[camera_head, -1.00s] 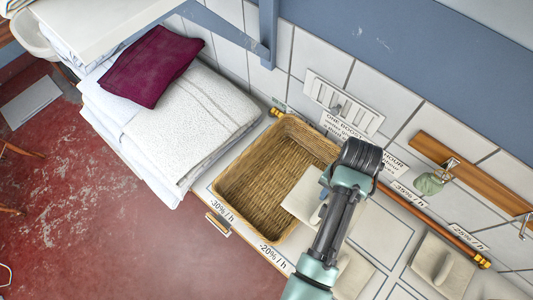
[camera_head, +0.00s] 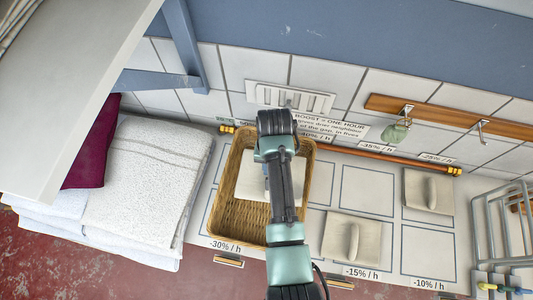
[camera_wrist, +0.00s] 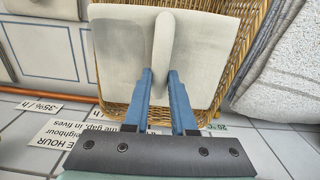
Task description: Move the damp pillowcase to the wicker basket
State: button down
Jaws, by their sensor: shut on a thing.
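The pillowcase is a cream, flat square with a raised ridge (camera_wrist: 200,60); a greyish patch shows on it in the wrist view. In the head view it shows inside the outline of the wicker basket (camera_head: 220,215), partly hidden by my arm. My gripper (camera_wrist: 160,80) is shut on the pillowcase's ridge. The basket's woven rim also shows around the pillowcase in the wrist view (camera_wrist: 262,22). I cannot tell whether the pillowcase touches the basket floor or hangs above it.
Two similar cream pieces lie right of the basket, one near (camera_head: 345,240) and one farther right (camera_head: 425,192), on a marked grid. A copper rail (camera_head: 385,158) runs behind. Folded white linen (camera_head: 150,185) and a maroon cloth (camera_head: 95,150) are left, under a pale overhanging panel (camera_head: 75,75).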

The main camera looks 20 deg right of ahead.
notch_tip(320, 180, down, 3)
jog(key=b, duration=0.2)
jog(key=shift+f+b, duration=0.2)
jog(key=shift+b, duration=0.1)
jog(key=c, duration=0.7)
grip_release()
jog(key=shift+o, duration=0.2)
jog(key=shift+r, duration=0.1)
notch_tip(320, 180, up, 12)
jog(key=shift+f+p, duration=0.1)
jog(key=shift+p, duration=0.35)
jog(key=shift+r+p, duration=0.55)
